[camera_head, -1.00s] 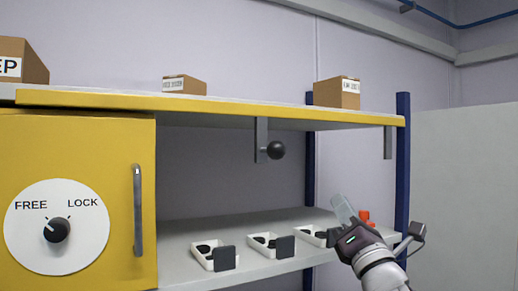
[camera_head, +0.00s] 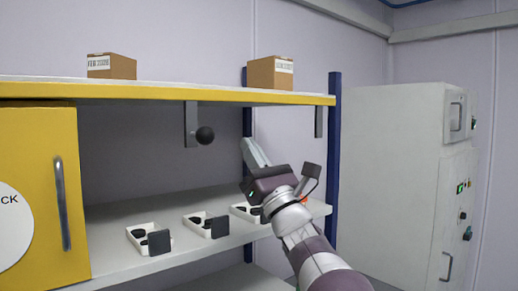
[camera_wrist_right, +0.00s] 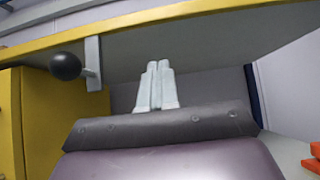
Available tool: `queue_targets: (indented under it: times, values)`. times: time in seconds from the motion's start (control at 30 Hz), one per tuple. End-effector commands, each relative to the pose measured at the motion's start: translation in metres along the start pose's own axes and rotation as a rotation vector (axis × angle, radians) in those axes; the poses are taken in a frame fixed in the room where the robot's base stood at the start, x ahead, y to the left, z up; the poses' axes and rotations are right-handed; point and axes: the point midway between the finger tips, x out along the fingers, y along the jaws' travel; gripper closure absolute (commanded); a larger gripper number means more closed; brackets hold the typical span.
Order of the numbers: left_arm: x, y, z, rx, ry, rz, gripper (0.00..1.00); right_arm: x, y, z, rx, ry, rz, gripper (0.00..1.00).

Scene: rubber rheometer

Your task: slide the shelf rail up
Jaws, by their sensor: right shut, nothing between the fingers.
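The shelf rail (camera_head: 190,124) is a short grey upright bar under the yellow front edge of the upper shelf (camera_head: 150,93). A round black knob (camera_head: 205,135) sticks out from it. In the right wrist view the rail (camera_wrist_right: 93,62) and its knob (camera_wrist_right: 66,66) are at the upper left, left of the fingers. My right gripper (camera_head: 251,150) is shut and empty, below the upper shelf and to the right of the knob, apart from it. Its fingers (camera_wrist_right: 157,85) lie side by side in the wrist view. My left gripper is not in view.
White trays (camera_head: 148,238) with black pieces stand on the lower shelf (camera_head: 105,225). Cardboard boxes (camera_head: 270,72) stand on the upper shelf. A yellow cabinet (camera_head: 30,150) is at left. A blue post (camera_head: 333,150) and a grey machine (camera_head: 400,180) are at right.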

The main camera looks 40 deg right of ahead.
Motion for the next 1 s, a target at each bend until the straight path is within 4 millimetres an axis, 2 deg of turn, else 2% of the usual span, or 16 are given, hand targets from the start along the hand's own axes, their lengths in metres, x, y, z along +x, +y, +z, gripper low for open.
queue_targets:
  times: [0.03,0.1,0.17,0.3,0.5,0.87,1.0]
  values:
    - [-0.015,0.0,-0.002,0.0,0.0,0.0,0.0,0.016,0.0,0.005,0.001,0.0,0.002,1.0]
    - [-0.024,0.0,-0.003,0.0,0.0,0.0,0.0,0.032,0.0,0.005,0.001,0.001,0.002,1.0]
    - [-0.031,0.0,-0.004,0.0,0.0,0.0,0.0,0.043,0.0,0.004,0.002,0.001,0.001,1.0]
    - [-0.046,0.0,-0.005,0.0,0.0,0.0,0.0,0.058,0.0,0.021,-0.001,-0.001,0.0,1.0]
    - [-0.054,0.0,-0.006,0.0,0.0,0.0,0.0,0.066,0.0,0.029,-0.001,0.0,0.0,1.0]
    - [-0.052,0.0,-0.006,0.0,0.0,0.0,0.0,0.066,0.0,0.029,-0.001,-0.001,0.0,1.0]
    - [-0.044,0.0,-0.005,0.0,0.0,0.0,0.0,0.079,0.001,0.042,-0.002,-0.004,0.002,1.0]
